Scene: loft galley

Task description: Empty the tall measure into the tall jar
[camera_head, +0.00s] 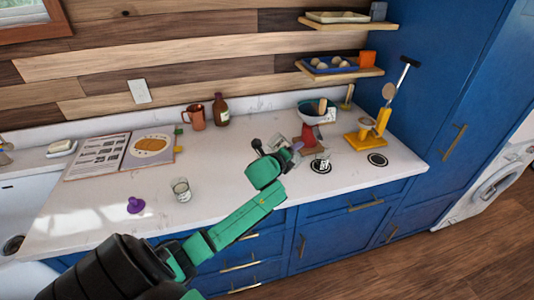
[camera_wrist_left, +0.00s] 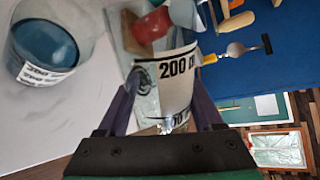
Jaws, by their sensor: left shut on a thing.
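My left gripper (camera_head: 284,153) is shut on a clear vessel with a white "200" label (camera_wrist_left: 176,68), which seems to be the measure. In the left wrist view the fingers (camera_wrist_left: 165,112) stand on either side of it. Its contents are hard to make out. Another clear labelled vessel (camera_wrist_left: 45,45), dark blue inside, stands on the counter to its left. In the head view a small clear vessel (camera_head: 322,160) is at a black disc, just right of the gripper. Another clear glass (camera_head: 181,189) stands at the front left. I cannot tell which is the tall jar. My right gripper is not in view.
A red object (camera_head: 308,136) stands behind the gripper, with a bowl (camera_head: 318,112) beyond. A yellow stand (camera_head: 370,132) and a black disc (camera_head: 377,160) are to the right.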

